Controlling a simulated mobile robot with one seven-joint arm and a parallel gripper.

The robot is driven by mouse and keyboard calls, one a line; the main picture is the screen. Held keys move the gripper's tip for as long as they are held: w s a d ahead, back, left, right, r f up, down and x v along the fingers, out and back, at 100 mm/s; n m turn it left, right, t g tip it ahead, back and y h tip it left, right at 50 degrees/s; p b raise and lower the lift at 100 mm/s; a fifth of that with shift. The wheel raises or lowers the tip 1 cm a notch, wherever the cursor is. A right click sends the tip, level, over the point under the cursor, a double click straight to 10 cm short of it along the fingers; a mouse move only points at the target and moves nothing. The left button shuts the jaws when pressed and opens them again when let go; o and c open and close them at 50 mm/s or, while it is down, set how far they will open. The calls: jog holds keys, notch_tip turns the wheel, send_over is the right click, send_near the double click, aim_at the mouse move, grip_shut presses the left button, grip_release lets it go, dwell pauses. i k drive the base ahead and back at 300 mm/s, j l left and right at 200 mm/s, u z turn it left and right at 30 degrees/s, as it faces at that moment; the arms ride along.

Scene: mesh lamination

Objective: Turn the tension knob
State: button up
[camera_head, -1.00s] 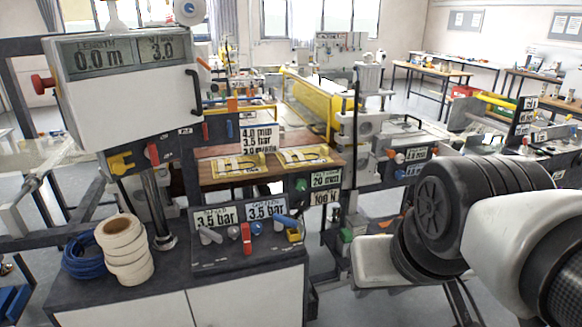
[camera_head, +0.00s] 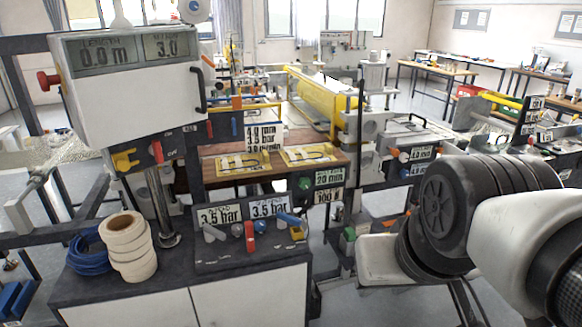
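A small panel at centre carries a "20 m/min" display (camera_head: 329,176) and, below it, a "100 N" display (camera_head: 328,195). A dark green knob (camera_head: 304,183) sits left of these displays. I cannot tell for sure which control is the tension knob; no readable label names it. Below, a dark console (camera_head: 251,249) has two "3.5 bar" displays (camera_head: 219,214), with grey, red, blue and yellow controls in front. My arm shows at the right as white and black links, clear of the panel in the picture. My gripper is not visible.
A white box with "0.0 m" and "3.0" readouts (camera_head: 130,100) overhangs the left side. White tape rolls (camera_head: 129,248) and a blue coil (camera_head: 89,255) lie on the cabinet top. A yellow-covered machine section (camera_head: 318,92) stands behind. Benches line the back right.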

aim_at(304, 202)
jog(key=i+l+z, duration=0.55)
jog(key=i, duration=0.3)
jog(key=j, duration=0.1)
